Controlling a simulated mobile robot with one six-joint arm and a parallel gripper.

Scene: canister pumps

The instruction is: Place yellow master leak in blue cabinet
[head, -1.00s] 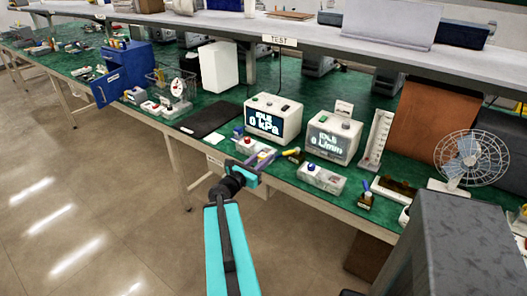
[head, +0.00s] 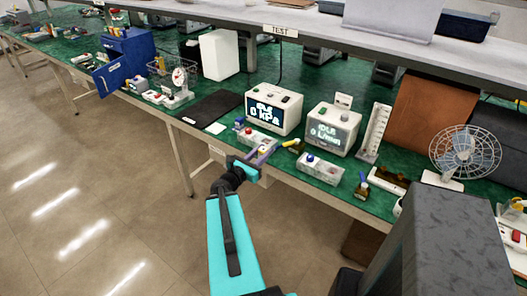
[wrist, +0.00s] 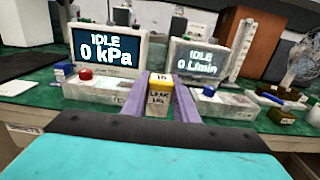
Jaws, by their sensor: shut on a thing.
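The blue cabinet (head: 130,48) stands far left on the bench. Its blue door (head: 107,79) is swung open toward the front. The cabinet's inside is too small to make out.
The kPa tester (head: 273,111) and the L/min tester (head: 333,129) stand behind my gripper. Button boxes sit at the front, one with a blue button (head: 318,168). A black mat (head: 209,108) and a wire basket (head: 179,90) lie between here and the cabinet. A shelf (head: 300,35) overhangs the bench.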

